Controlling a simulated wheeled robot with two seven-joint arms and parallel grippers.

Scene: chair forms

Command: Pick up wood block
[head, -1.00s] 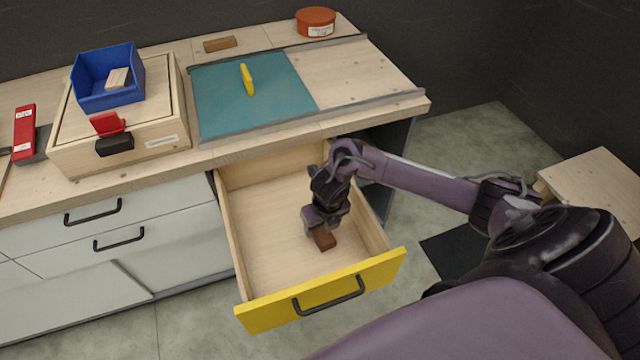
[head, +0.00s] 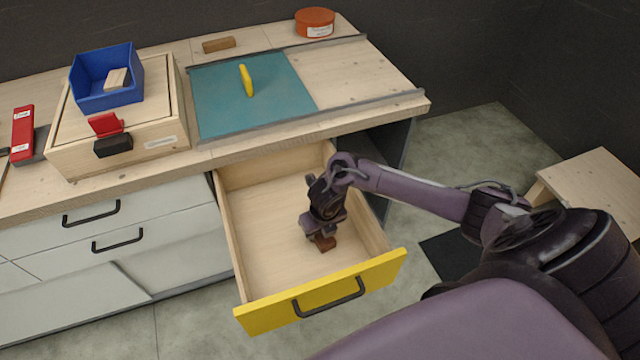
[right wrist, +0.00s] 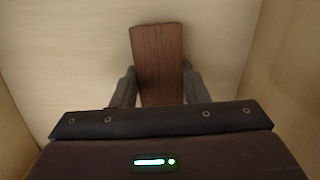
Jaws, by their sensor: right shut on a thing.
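A dark brown wood block (head: 324,243) is in the open drawer (head: 270,259), near its front right part. My right gripper (head: 319,234) reaches down into the drawer and is shut on the block. In the right wrist view the block (right wrist: 158,60) stands between the two fingers (right wrist: 158,88), its far end sticking out beyond them. The gripper hides part of the block in the head view. I cannot tell whether the block touches the drawer floor. My left gripper is not in view.
A small wooden table (head: 598,185) stands right.

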